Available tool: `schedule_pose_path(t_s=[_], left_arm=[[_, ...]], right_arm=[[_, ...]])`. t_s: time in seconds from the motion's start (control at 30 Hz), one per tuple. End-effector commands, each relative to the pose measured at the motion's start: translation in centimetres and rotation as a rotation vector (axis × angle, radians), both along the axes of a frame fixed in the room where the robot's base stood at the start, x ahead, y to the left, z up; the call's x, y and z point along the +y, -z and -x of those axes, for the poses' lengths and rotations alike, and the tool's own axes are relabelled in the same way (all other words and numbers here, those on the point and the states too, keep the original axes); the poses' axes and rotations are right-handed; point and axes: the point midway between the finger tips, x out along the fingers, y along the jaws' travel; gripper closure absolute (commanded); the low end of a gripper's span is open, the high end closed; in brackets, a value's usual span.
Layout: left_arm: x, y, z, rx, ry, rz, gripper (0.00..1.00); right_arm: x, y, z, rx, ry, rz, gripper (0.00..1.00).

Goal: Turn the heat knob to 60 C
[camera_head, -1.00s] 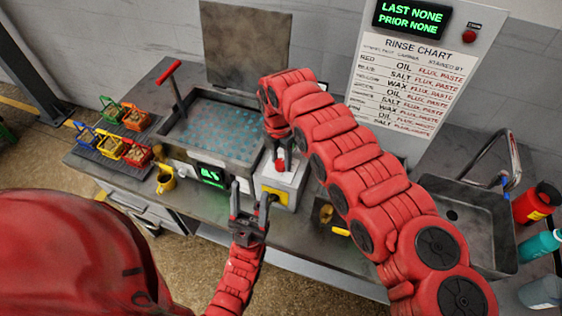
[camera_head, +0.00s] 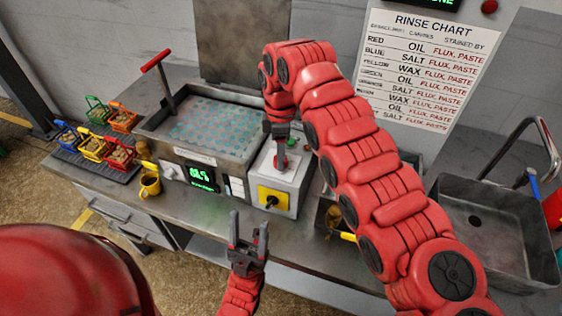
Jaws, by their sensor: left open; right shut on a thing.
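My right gripper (camera_head: 281,146) points down over the grey control box (camera_head: 288,178) and is shut on a small red knob (camera_head: 281,162) on its top. My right forearm passes above the box and hides part of it. A black rotary switch (camera_head: 271,201) sits on a yellow plate on the box's front. A round pale knob (camera_head: 168,173) is on the bath's front, left of a green-lit display (camera_head: 200,176) whose digits are hard to read. I cannot tell which knob is the heat knob. My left gripper (camera_head: 248,232) is open and empty in front of the bench.
The bath (camera_head: 152,122) holds bluish liquid under a raised lid (camera_head: 243,42). Several coloured baskets (camera_head: 92,148) are at the far left. A sink (camera_head: 495,225) is at right, below the rinse chart (camera_head: 422,70).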

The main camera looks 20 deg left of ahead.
Motion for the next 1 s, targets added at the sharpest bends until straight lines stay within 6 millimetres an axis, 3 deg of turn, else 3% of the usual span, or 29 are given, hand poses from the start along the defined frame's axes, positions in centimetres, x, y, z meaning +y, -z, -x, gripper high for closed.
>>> schedule_pose_path(t_s=[0.03,0.5,1.0], left_arm=[[0.0,0.9,0.0,0.0,0.0,0.0,0.43],[0.0,4.5,0.0,0.0,0.0,0.0,0.43],[0.0,6.1,0.0,0.0,0.0,0.0,0.43]], right_arm=[[0.0,0.4,0.0,-0.003,0.043,-0.001,1.0],[0.0,0.3,0.0,-0.003,0.464,-0.003,1.0],[-0.1,0.0,0.0,-0.003,0.694,-0.003,1.0]])
